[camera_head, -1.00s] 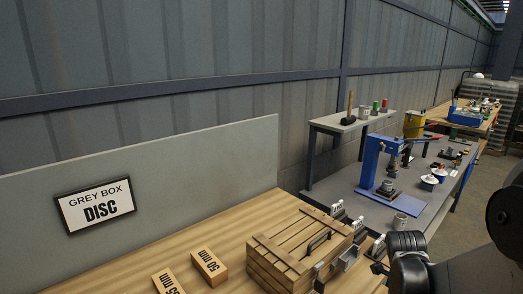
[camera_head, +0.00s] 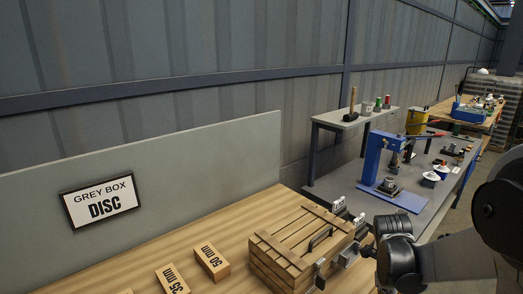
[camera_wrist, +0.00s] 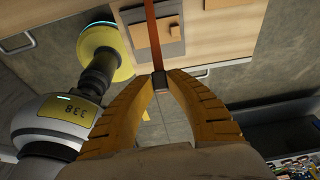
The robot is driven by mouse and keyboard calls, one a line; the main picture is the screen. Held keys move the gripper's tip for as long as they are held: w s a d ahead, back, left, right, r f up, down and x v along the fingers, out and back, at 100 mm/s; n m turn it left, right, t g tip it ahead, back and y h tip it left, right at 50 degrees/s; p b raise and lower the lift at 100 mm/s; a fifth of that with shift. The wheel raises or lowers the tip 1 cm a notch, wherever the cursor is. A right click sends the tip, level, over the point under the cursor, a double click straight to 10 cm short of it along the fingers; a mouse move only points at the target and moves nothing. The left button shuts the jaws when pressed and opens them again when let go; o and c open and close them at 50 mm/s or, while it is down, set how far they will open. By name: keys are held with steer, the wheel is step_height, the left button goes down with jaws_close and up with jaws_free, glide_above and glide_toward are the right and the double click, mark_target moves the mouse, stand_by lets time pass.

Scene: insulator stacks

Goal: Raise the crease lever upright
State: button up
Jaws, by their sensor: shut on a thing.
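In the wrist view my gripper (camera_wrist: 159,82) has its two yellow fingers closed on the dark end of a bar. An orange-red bar (camera_wrist: 151,35), which looks like the crease lever, runs from that dark end towards the top edge of the picture. Its far end is cut off, so I cannot tell its exact tilt. In the head view my gripper and this lever are not visible; my dark arm links fill the lower right.
In the head view a wooden crate (camera_head: 290,237) with metal latches stands left of my arm. Marked wooden blocks (camera_head: 211,262) lie on the bench. A grey table with a blue press (camera_head: 374,160) stands beyond. A white-and-yellow part of my body shows at left in the wrist view.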

steer(key=shift+w+a+r, duration=0.2)
steer(key=shift+w+a, duration=0.1)
steer(key=shift+w, duration=0.05)
steer(key=shift+w+a+r, duration=0.2)
steer(key=shift+w+a, duration=0.25)
steer(key=shift+w, duration=0.05)
steer(key=shift+w+a+r, duration=0.15)
steer(key=shift+w+a, duration=0.25)
steer(key=shift+w, duration=0.1)
steer(key=o, duration=0.9)
steer(key=shift+s+d+r+p, duration=0.9)
steer(key=shift+s+d+r, duration=0.05)
steer(key=shift+s+r, duration=0.25)
steer(key=shift+s+d+r+p, duration=0.95)
steer(key=shift+s+r, duration=0.1)
steer(key=shift+r, duration=0.1)
